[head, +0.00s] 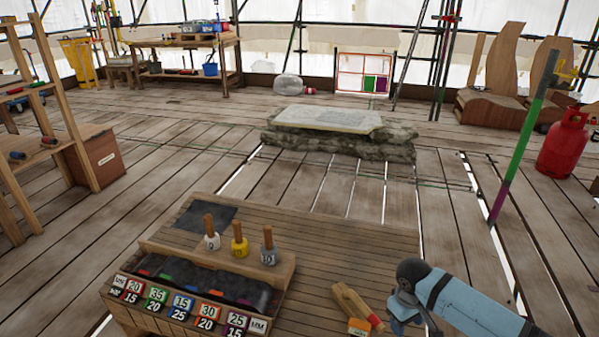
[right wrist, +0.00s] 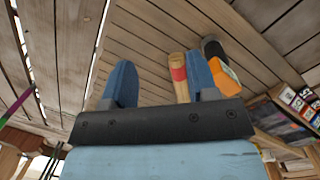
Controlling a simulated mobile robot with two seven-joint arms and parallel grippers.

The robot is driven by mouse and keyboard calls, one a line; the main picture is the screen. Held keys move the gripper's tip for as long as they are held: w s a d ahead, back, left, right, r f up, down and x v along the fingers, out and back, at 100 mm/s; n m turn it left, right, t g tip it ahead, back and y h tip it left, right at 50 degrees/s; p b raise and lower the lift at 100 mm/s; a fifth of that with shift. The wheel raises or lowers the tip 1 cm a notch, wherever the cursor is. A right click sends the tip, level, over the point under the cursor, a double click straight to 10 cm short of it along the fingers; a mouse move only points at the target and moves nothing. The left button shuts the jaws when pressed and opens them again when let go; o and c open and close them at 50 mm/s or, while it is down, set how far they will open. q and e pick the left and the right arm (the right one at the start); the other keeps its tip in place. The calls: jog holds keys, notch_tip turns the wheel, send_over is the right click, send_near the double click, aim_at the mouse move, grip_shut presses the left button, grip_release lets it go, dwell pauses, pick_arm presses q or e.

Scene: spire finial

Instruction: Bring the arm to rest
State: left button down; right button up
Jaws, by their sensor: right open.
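My right gripper (head: 412,322) hangs over the right part of the slatted wooden bench at the lower middle of the head view, its blue arm coming in from the lower right. In the right wrist view its two blue fingers (right wrist: 160,75) are spread apart. A wooden handle with a red band (right wrist: 180,78) shows beside the right finger, partly hidden by it, and does not look gripped. In the head view this handle (head: 352,303) lies on the bench, left of the gripper, beside an orange block (head: 360,327). My left gripper is not in view.
On the bench, a wooden rack (head: 215,262) holds several wooden-handled tools above numbered, coloured labels. A stone slab (head: 327,120) lies on rough stones beyond. A green and purple pole (head: 525,130) and red gas bottle (head: 565,143) stand right. The plank floor between is largely clear.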

jog(key=d, duration=0.4)
jog(key=s+a+n+t+y, duration=0.2)
jog(key=s+a+t+y, duration=0.45)
jog(key=s+a, duration=0.5)
jog(key=s+a+r+n+t+y, duration=0.1)
jog(key=s+r+t+y, duration=0.1)
jog(key=s+r+t, duration=0.5)
jog(key=s+a+r+n+t+y, duration=0.1)
jog(key=s+r+y, duration=0.25)
jog(key=r, duration=0.75)
jog(key=w+a+r+m+t+h, duration=0.2)
jog(key=w+a+r+m+t, duration=0.15)
jog(key=r+m, duration=0.2)
pick_arm(q)
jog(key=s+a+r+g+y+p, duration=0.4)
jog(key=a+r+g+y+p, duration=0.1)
jog(key=p, duration=3.1)
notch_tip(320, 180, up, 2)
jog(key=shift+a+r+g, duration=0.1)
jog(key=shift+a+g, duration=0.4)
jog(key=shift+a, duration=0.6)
pick_arm(e)
jog(key=s+d+r+g+h, duration=0.5)
jog(key=d+r+g, duration=0.1)
jog(key=shift+d+r+h, duration=0.25)
jog(key=shift+h, duration=0.05)
